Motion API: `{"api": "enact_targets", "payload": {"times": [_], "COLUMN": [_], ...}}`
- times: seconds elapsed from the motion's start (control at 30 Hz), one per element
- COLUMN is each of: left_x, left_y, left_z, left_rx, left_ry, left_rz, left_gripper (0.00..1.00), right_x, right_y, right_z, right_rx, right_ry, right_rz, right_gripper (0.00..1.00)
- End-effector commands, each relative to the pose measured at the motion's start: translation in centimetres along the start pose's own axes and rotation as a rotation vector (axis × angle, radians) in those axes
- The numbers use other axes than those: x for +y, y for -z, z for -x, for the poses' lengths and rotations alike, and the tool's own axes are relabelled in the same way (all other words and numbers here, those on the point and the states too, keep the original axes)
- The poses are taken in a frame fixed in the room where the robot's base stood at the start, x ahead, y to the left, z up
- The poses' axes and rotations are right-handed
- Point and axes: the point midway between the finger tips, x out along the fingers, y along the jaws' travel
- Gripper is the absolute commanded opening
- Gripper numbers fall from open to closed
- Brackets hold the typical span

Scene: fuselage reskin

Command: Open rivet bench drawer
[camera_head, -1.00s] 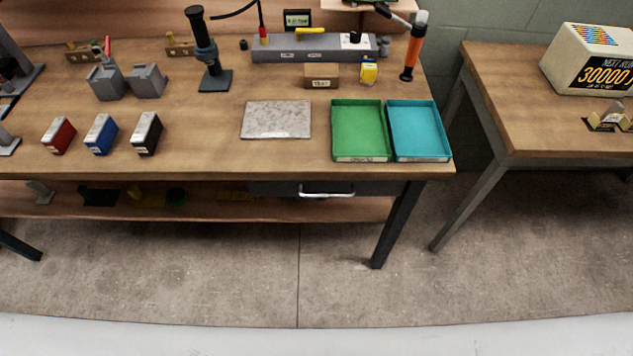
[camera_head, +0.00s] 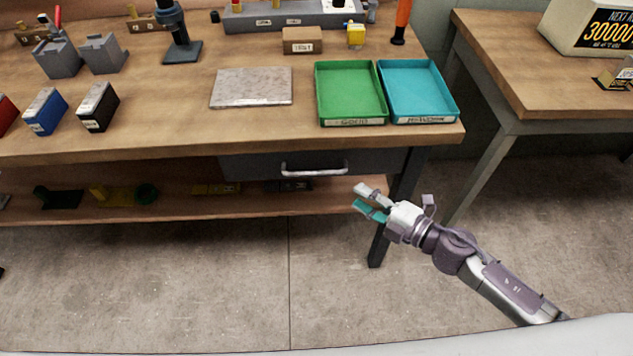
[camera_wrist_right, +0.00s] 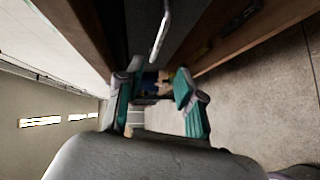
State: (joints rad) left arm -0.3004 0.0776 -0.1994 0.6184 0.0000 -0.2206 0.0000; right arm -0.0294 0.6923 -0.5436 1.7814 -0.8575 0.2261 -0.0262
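The rivet bench drawer (camera_head: 240,165) is a dark grey front under the bench top, and it looks closed. Its pale bar handle (camera_head: 314,170) runs across the front. The handle also shows in the right wrist view (camera_wrist_right: 160,38), beyond the fingers. My right gripper (camera_head: 362,199) has grey and teal fingers held apart with nothing between them. It is to the right of and slightly below the handle in the head view, not touching it. In the wrist view the right gripper (camera_wrist_right: 158,92) also shows open. My left gripper is not in view.
The wooden bench top (camera_head: 180,115) holds a green tray (camera_head: 350,92), a teal tray (camera_head: 415,90) and a speckled plate (camera_head: 251,87). A lower shelf (camera_head: 250,204) is under the drawer. A dark bench leg (camera_head: 377,243) stands behind my right gripper. The floor in front is clear.

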Motion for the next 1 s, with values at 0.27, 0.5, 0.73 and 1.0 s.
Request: {"api": "enact_targets", "payload": {"times": [0.27, 0.5, 0.73, 1.0], "left_x": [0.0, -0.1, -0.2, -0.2], "left_y": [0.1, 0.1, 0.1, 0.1], "left_z": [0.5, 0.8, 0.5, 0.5], "left_rx": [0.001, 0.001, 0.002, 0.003], "left_ry": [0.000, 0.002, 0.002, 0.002], "left_rz": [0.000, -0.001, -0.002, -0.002], "left_gripper": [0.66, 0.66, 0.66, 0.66], "right_x": [0.7, 0.7, 0.4, 0.4], "right_y": [0.4, 0.4, 0.4, 0.5], "right_z": [-3.4, -8.7, -12.4, -13.8], "right_rx": [0.012, 0.011, 0.010, 0.010], "right_ry": [-0.008, -0.007, -0.006, -0.004], "right_rz": [0.014, 0.012, 0.012, 0.011], "right_gripper": [0.37, 0.37, 0.37, 0.37]}}
